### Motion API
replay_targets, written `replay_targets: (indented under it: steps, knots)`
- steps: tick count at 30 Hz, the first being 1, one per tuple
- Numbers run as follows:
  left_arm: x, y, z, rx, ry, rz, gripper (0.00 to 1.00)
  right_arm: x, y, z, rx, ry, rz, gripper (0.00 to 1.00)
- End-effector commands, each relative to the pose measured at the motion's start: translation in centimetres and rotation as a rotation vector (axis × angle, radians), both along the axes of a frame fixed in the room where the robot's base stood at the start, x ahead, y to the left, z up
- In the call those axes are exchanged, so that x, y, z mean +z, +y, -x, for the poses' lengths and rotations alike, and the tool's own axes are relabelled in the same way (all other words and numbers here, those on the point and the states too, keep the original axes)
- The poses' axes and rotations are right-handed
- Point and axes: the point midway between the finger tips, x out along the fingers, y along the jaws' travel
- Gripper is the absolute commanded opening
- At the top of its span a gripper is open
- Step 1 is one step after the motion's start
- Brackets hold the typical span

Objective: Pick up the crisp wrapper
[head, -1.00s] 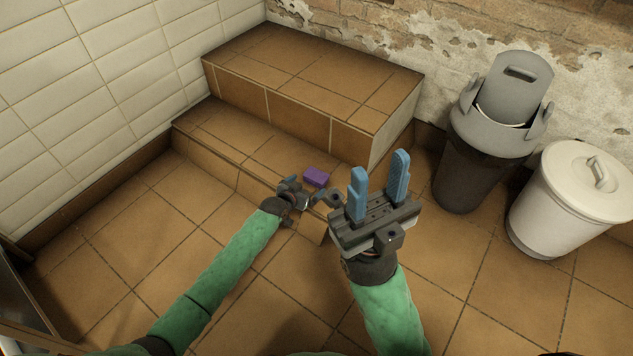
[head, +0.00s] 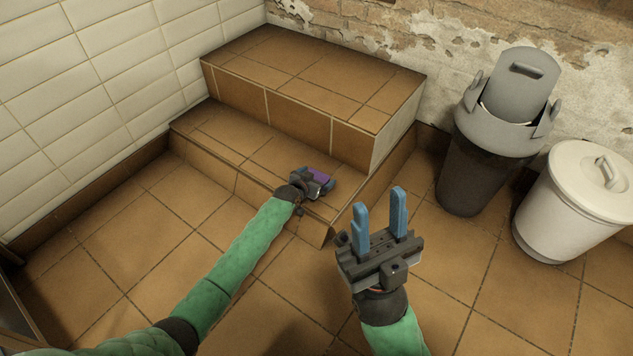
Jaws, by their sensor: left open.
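A small purple object, which looks to be the crisp wrapper (head: 321,173), lies on the lower tiled step near its right end. My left gripper (head: 318,179) is right over it and covers much of it, so only part of the purple shows. The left gripper is open, and its fingers are hard to make out; whether they touch the wrapper cannot be told. My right gripper (head: 380,214) is nearer to me, over the floor, with its two blue fingers pointing up and apart. It is open and empty.
The lower step (head: 225,143) and the higher step (head: 310,72) are brown tile against the walls. A dark bin with a grey lid (head: 478,165) and a white bin (head: 572,205) stand at the right. The floor at the left is clear.

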Motion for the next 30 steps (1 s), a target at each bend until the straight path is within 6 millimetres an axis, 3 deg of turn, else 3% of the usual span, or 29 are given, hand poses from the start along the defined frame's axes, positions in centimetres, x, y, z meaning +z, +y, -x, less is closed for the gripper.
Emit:
replay_targets:
  steps: [4,10,18,23,26,30]
  knots:
    - [0.1,0.0,0.0,0.0,0.0,0.0,1.0,0.1,0.0,0.0,-0.001,-0.002,-0.001,0.36]
    - [0.1,0.0,0.0,0.0,0.0,0.0,0.61,0.3,-0.1,-0.1,-0.002,-0.007,-0.004,0.36]
    - [0.2,0.0,0.0,0.0,-0.001,0.001,0.6,0.4,-0.1,-0.1,-0.004,-0.008,-0.008,0.36]
    - [1.3,0.0,0.0,0.0,-0.001,0.0,0.6,1.1,0.0,0.0,-0.002,-0.011,-0.01,0.36]
    - [2.7,0.0,0.0,-0.001,-0.003,-0.001,0.6,2.4,0.0,0.1,0.004,-0.028,-0.017,0.36]
    - [5.1,-0.6,0.4,-0.002,-0.001,0.003,0.6,6.6,0.4,-0.1,0.019,-0.125,-0.05,0.36]
